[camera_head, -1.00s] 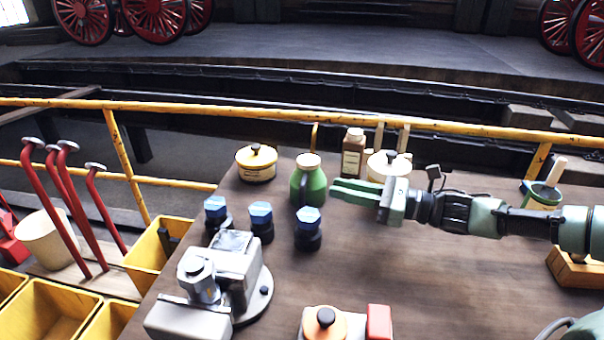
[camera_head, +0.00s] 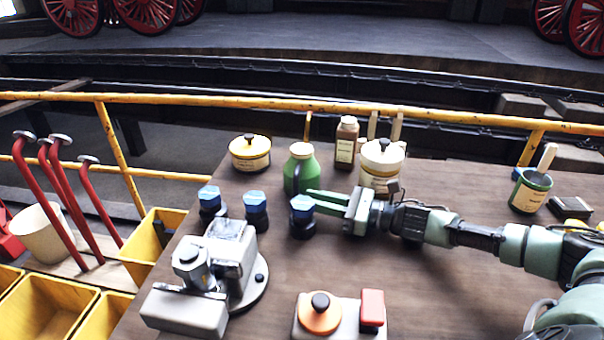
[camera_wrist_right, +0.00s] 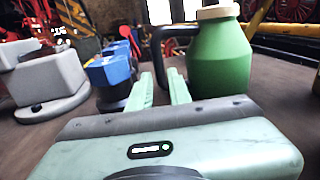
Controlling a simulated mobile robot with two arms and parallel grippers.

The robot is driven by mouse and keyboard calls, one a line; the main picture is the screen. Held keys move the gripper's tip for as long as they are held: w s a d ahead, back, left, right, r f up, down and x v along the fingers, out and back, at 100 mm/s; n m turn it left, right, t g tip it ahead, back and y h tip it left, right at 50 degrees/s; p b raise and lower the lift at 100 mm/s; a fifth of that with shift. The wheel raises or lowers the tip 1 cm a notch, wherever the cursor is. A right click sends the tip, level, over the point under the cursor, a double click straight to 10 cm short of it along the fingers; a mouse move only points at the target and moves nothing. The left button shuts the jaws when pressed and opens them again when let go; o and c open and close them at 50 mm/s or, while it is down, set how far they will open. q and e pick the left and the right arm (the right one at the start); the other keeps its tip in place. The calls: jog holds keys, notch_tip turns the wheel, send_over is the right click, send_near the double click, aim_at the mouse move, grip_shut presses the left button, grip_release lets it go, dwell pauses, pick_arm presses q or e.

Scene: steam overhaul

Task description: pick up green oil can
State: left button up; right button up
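The green oil can (camera_head: 304,172) stands upright on the wooden table, with a cream cap and a dark handle on its left side. In the right wrist view the can (camera_wrist_right: 221,60) stands just beyond and to the right of the fingertips. My right gripper (camera_head: 312,201) points left, in front of the can and close to a blue-topped bolt. My left gripper is not in view.
Several blue-topped bolts (camera_head: 256,209) stand left of the gripper. A grey vise (camera_head: 223,262) is at front left. A yellow tin (camera_head: 250,153), a brown bottle (camera_head: 346,143) and a white tin (camera_head: 381,166) stand along the back.

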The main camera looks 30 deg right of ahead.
jog(key=shift+x, duration=1.4)
jog(key=shift+d, duration=0.1)
grip_shut()
jog(key=shift+r, duration=0.1)
